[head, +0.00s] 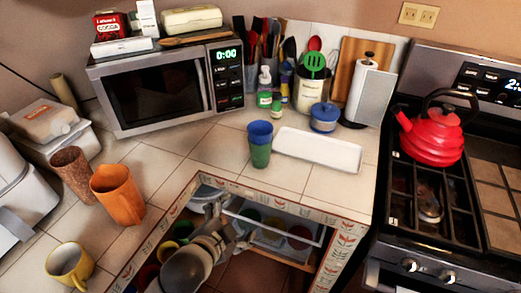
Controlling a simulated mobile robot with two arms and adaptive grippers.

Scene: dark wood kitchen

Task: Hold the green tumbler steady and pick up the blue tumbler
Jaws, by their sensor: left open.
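A blue tumbler (260,130) sits nested in the top of a green tumbler (260,156). The stack stands upright on the tiled counter, near the inner corner edge. My left gripper (231,222) is open and empty. It is below and slightly left of the stack in the picture, in front of the counter edge and apart from both tumblers. The lower part of the blue tumbler is hidden inside the green one. My right gripper is not in view.
An orange cup (118,194) and a brown cup (74,174) stand left. The microwave (155,90) is behind. Shelves with dishes are under the counter.

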